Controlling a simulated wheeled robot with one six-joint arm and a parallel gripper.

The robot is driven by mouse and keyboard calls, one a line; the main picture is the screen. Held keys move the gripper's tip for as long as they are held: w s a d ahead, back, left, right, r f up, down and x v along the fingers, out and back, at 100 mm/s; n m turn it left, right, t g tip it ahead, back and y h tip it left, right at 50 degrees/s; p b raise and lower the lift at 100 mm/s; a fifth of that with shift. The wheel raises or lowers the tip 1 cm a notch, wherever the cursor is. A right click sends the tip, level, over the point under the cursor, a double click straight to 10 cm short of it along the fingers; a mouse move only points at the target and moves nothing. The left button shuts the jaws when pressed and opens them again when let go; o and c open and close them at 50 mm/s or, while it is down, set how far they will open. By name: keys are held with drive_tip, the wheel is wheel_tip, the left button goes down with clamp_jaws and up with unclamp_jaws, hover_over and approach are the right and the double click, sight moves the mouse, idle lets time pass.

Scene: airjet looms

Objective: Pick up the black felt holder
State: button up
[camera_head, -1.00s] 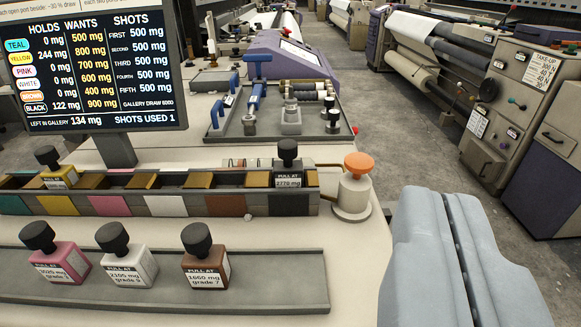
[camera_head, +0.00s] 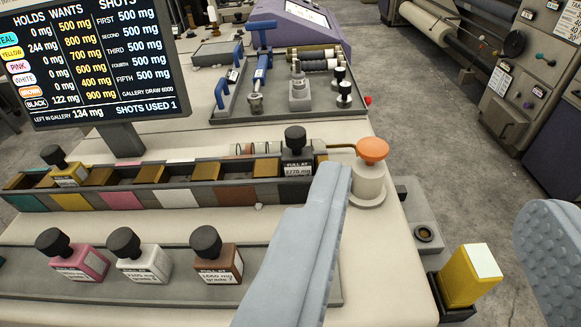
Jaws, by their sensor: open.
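The black felt holder (camera_head: 297,168) is a dark block with a round black knob and a label reading 2770 mg. It stands upright in the right end of the long rack (camera_head: 230,194), above the black marker. My gripper (camera_head: 432,188) is open and empty, its two grey-blue fingers wide apart. The left fingertip lies just right of and below the holder in the picture, in front of the rack's right end. The right finger is at the right edge. The holder's knob and most of its front show.
An orange-capped post (camera_head: 371,170) stands right beside the rack. Pink (camera_head: 75,262), white (camera_head: 143,264) and brown (camera_head: 216,263) holders sit in a front tray. A yellow block (camera_head: 468,278) stands at the table's right edge. A screen (camera_head: 95,60) rises behind the rack.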

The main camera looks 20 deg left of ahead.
drive_tip(key=w+a+r+g, duration=0.1)
drive_tip(key=w+a+g, duration=0.1)
drive_tip(key=w+g, duration=0.3)
drive_tip(key=w+a+r+g, duration=0.2)
drive_tip(key=w, duration=0.5)
drive_tip(key=m+g, duration=0.1)
drive_tip(key=g, duration=0.8)
hover_over(295, 131)
wheel_tip(295, 131, down, 17)
drive_tip(key=shift+r, duration=0.1)
clamp_jaws()
